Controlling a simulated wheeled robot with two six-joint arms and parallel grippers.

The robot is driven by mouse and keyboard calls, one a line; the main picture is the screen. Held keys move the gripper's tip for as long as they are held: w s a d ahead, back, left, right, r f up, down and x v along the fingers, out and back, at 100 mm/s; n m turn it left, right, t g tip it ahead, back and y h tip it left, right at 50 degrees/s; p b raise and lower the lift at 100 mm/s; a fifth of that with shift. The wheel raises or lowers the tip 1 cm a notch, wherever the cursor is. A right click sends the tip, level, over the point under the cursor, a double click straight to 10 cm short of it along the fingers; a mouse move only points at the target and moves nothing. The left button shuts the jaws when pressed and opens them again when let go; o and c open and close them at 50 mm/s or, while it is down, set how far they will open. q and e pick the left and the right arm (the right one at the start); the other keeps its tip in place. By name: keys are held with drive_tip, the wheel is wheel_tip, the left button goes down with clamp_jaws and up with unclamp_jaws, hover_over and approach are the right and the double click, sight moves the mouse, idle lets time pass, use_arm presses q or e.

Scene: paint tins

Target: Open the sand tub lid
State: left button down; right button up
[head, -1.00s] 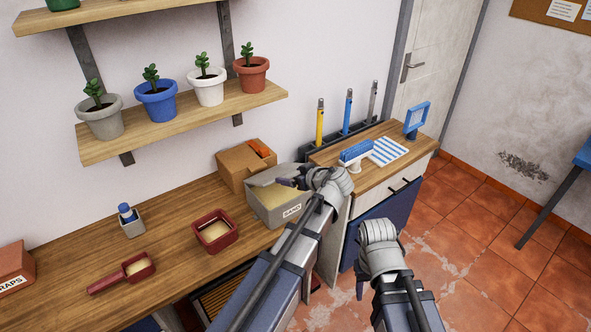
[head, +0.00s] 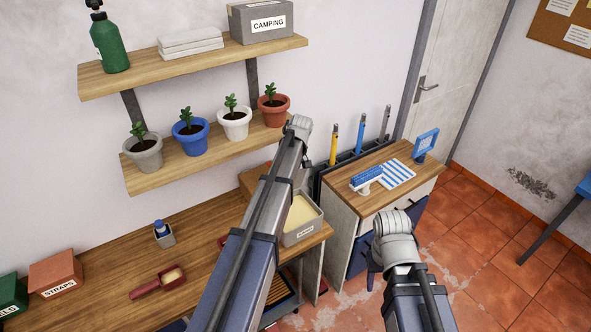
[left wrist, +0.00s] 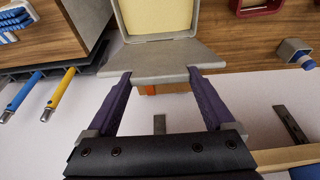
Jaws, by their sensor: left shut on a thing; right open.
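The sand tub (head: 302,232) is a grey box on the bench's right end, its label on the front and pale yellow sand showing inside. It stands open in the left wrist view (left wrist: 199,18). Its grey lid (left wrist: 160,60) is swung up from the tub's edge towards the wrist camera. My left gripper (left wrist: 160,77) is shut on the lid's free edge. In the head view my left arm hides the lid and the left fingers. My right gripper (head: 372,268) is open, low in front of the small cabinet; its fingers are mostly hidden behind its wrist.
A cardboard box (head: 250,178) stands behind the tub, partly hidden. Potted plants stand on a shelf (head: 205,160) above. A cabinet (head: 350,203) with a brush is at right.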

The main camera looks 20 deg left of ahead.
use_arm(q)
drive_tip(key=shift+w+a+r, duration=0.25)
drive_tip(key=shift+w+a, duration=0.45)
drive_tip(key=shift+a, duration=0.1)
drive_tip(key=shift+w+a+r+p, duration=0.15)
drive_tip(key=shift+w+a, duration=0.1)
drive_tip(key=shift+a, duration=0.15)
drive_tip(key=shift+w+a+f+p, duration=0.15)
drive_tip(key=shift+w+a, duration=0.1)
drive_tip(key=shift+a, duration=0.15)
drive_tip(key=shift+r, duration=0.1)
unclamp_jaws()
drive_tip(key=shift+d+r, duration=0.1)
drive_tip(key=p+v, duration=0.7)
drive_tip(key=shift+r, duration=0.3)
